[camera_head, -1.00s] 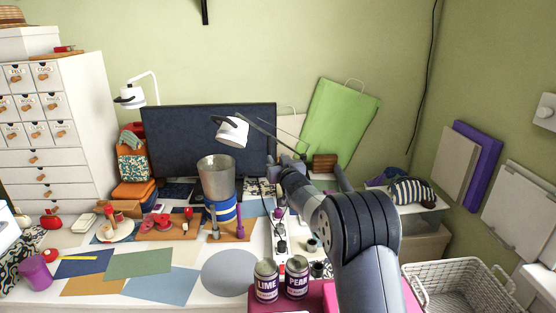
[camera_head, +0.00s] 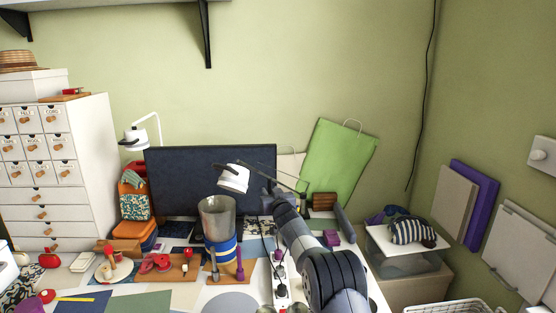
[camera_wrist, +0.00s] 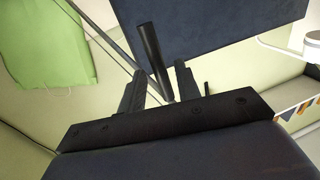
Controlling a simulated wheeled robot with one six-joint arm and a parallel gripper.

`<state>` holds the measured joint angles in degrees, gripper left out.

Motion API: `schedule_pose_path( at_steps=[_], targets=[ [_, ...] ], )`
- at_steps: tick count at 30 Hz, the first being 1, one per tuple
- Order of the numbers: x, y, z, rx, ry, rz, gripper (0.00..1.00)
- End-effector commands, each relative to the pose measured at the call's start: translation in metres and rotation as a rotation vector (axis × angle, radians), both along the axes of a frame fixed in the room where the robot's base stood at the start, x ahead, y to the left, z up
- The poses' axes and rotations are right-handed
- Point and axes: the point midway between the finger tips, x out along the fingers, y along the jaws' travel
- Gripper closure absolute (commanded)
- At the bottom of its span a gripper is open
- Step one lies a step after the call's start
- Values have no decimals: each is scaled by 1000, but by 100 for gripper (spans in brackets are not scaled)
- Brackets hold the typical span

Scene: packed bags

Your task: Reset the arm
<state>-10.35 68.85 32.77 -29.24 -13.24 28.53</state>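My arm reaches over the desk from the lower right in the head view. My gripper (camera_head: 273,191) is at its far end, small and partly hidden, close to the desk lamp (camera_head: 233,178) and in front of the dark monitor (camera_head: 212,178). In the wrist view my gripper (camera_wrist: 160,72) has its two dark fingers apart. A dark rod (camera_wrist: 150,45) shows between them; I cannot tell how far off it is, and neither finger visibly closes on it.
The green bag (camera_head: 338,165) leans on the wall behind. A white drawer cabinet (camera_head: 95,175) is at the left; a striped bag (camera_head: 411,231) lies on a lidded box at the right. The air above the monitor is clear.

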Motion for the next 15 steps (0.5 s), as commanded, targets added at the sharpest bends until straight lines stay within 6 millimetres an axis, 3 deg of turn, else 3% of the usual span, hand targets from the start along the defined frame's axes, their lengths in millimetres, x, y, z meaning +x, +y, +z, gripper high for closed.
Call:
schedule_pose_path(
  at_steps=[15],
  targets=[
    [22, 7, 1, 0, 0, 1, 68]
  ],
)
